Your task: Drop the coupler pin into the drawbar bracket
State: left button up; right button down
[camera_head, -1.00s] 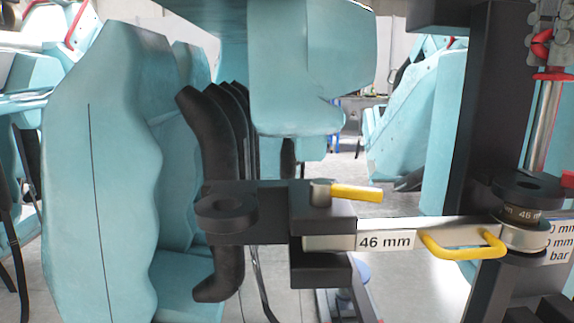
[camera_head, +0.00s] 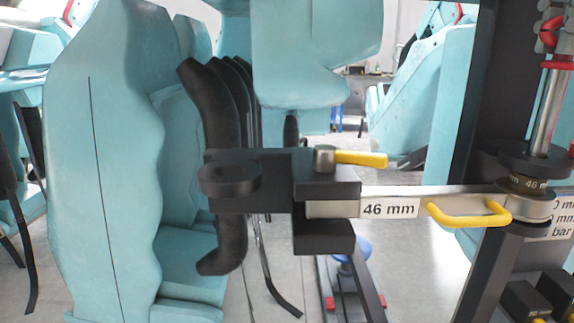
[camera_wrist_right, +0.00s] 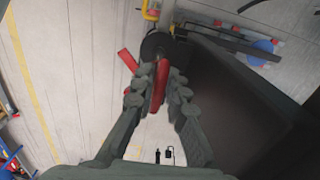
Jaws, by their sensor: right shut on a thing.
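The coupler pin (camera_head: 546,112) is a bright metal rod with a red collar, upright at the right of the head view. My right gripper (camera_head: 551,38) is shut on its red handle, which also shows between the fingers in the wrist view (camera_wrist_right: 160,82). The drawbar bracket (camera_head: 515,158) has a black round top plate, seen under the pin in the wrist view (camera_wrist_right: 165,45). The rod's lower end meets this plate's middle; how deep it sits is hidden. The drawbar (camera_head: 390,207), labelled 46 mm, has its right eye under the plate. My left gripper is out of view.
A black coupler block (camera_head: 325,190) with a yellow-handled pin (camera_head: 358,158) holds the drawbar's left end. A yellow loop handle (camera_head: 468,215) sticks out from the bar. A dark post stands beside the bracket.

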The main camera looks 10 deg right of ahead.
jog(key=b, duration=0.4)
send_near(530, 154)
jog(key=shift+f, duration=2.65)
jog(key=c, duration=1.5)
grip_release()
jog(key=shift+o, duration=0.2)
